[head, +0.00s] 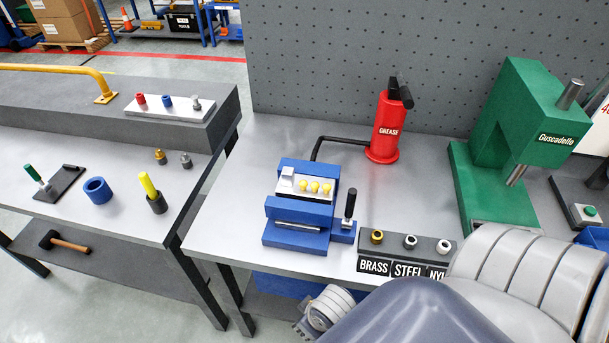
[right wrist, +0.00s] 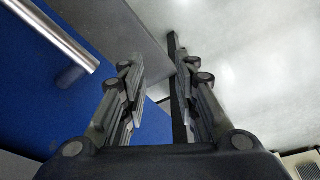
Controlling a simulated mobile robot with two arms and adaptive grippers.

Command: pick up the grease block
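A pale metal block with several yellow knobs (head: 316,187), which looks like the grease block, sits in the jaws of a blue vise (head: 296,235) on the middle bench. A black hose runs from near it to the red grease pump (head: 386,128). My right gripper (head: 304,326) is at the bottom of the head view, in front of the bench edge and below the vise, partly hidden by my arm. In the right wrist view its fingers (right wrist: 160,75) stand apart with nothing held between them. My left gripper is out of view.
A dark rack labelled BRASS, STEEL (head: 404,246) holds several bushings right of the vise. A green press (head: 500,150) stands at the right. The left bench (head: 120,215) carries small tools. Bare bench top lies left of the vise. In the right wrist view, a blue surface (right wrist: 40,100) is close on the left.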

